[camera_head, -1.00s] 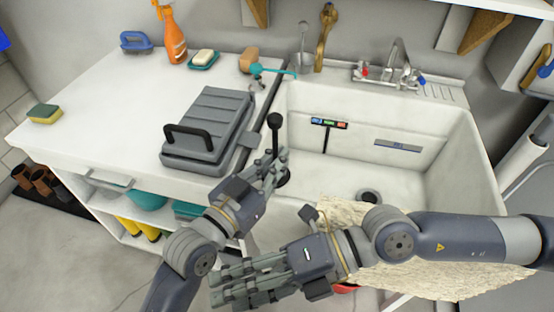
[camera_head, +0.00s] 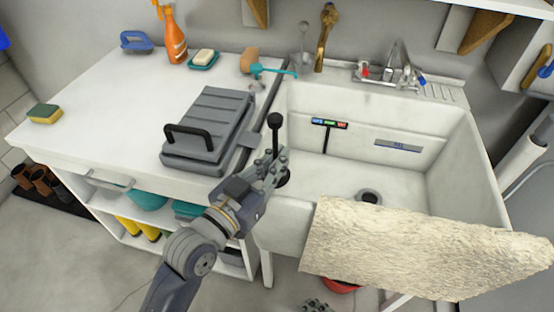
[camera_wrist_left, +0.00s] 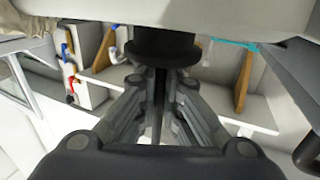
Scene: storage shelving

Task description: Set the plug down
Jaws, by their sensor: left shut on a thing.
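The black plug (camera_head: 275,121) has a round knob on a thin stem and a dark wider base, partly hidden by the fingers. It stands near upright at the sink's left front corner. My left gripper (camera_head: 272,168) is shut on it. In the left wrist view the dark round part of the plug (camera_wrist_left: 160,45) shows beyond the fingers (camera_wrist_left: 158,100), with the stem between them. Only the fingertips of my right gripper (camera_head: 318,305) show at the bottom edge of the head view; their opening is unclear.
The white sink (camera_head: 350,165) has a dark drain (camera_head: 369,197) in its floor. A grey lidded case (camera_head: 208,130) lies on the counter left of the gripper. A rough pale board (camera_head: 420,250) covers the sink's front right. The counter's left part is mostly clear.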

